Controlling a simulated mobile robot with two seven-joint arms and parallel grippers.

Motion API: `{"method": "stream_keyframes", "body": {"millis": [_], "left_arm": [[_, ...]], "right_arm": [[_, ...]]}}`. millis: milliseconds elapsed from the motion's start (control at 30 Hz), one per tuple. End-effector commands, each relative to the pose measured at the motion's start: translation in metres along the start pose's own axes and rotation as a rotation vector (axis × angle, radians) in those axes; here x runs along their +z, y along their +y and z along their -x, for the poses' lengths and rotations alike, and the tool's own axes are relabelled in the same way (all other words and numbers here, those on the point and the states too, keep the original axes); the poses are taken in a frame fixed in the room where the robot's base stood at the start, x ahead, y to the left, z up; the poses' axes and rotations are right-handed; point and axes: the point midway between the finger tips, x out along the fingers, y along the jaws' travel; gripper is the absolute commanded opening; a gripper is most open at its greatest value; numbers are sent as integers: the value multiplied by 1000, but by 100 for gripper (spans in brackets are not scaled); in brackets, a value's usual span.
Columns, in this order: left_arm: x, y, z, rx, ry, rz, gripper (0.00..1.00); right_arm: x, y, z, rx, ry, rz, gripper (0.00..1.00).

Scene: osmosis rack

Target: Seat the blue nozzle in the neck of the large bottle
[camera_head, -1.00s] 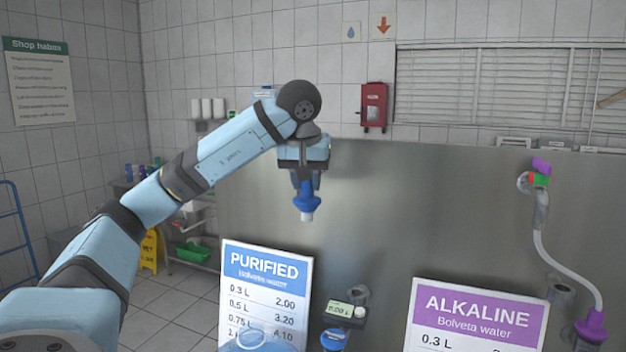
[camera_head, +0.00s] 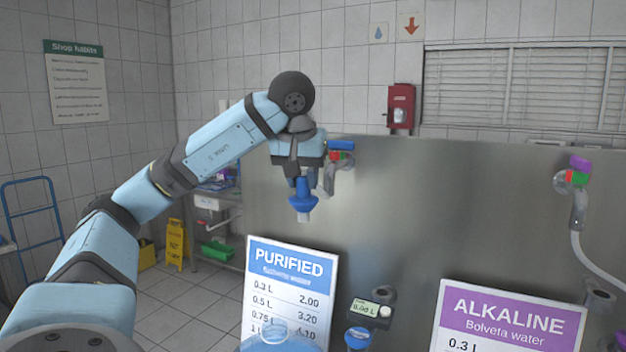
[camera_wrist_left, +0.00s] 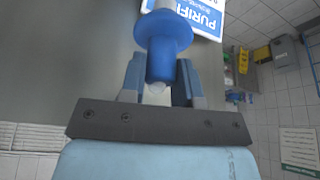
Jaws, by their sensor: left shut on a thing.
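My left gripper (camera_head: 305,182) is shut on the blue nozzle (camera_head: 303,203). The nozzle hangs upright with its pale tip pointing down, and it also shows between the fingers in the left wrist view (camera_wrist_left: 164,40). The large bottle (camera_head: 272,336) is clear blue, at the bottom edge of the head view. My right gripper is not in view.
A steel panel (camera_head: 420,215) stands behind the nozzle. A blue-handled tap (camera_head: 340,160) is close to the gripper's right. A PURIFIED sign (camera_head: 290,285) stands behind the bottle. A small display (camera_head: 370,310) and blue cap (camera_head: 358,338) are right of it.

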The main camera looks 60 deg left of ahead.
Motion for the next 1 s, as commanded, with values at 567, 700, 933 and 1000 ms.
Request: {"method": "stream_keyframes", "body": {"millis": [567,700,933,1000], "left_arm": [[24,-33,8,-2,0,0,6],[30,-40,10,-1,0,0,6],[38,-52,14,-1,0,1,6],[39,-54,15,-1,0,1,6]], "right_arm": [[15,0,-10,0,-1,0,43],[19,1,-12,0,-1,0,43],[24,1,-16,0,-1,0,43],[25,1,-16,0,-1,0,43]]}}
